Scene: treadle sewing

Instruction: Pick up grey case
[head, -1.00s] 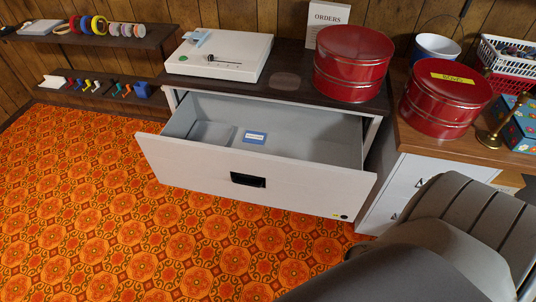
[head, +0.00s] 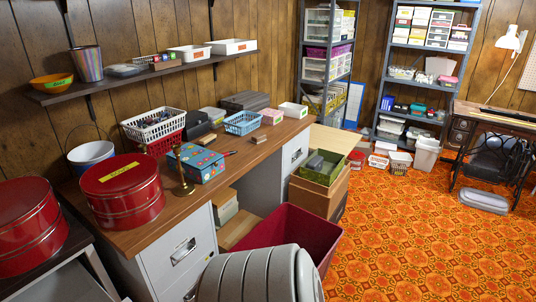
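Two grey things could be the grey case, and I cannot tell which one it is. A light grey, low, rounded case (head: 484,201) lies on the floor at the far right, by the treadle sewing machine stand. A dark grey, flat, box-like case (head: 247,101) lies towards the back of the wooden desk. Neither of my grippers is in view. A grey rounded link of my own arm shows at the bottom middle.
The wooden desk (head: 137,237) holds red tins (head: 122,190), baskets and a blue patterned box (head: 195,163). A maroon bin (head: 292,232) and stacked boxes stand beside it. Shelves (head: 428,58) line the back. The orange patterned floor (head: 400,245) is clear at the right.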

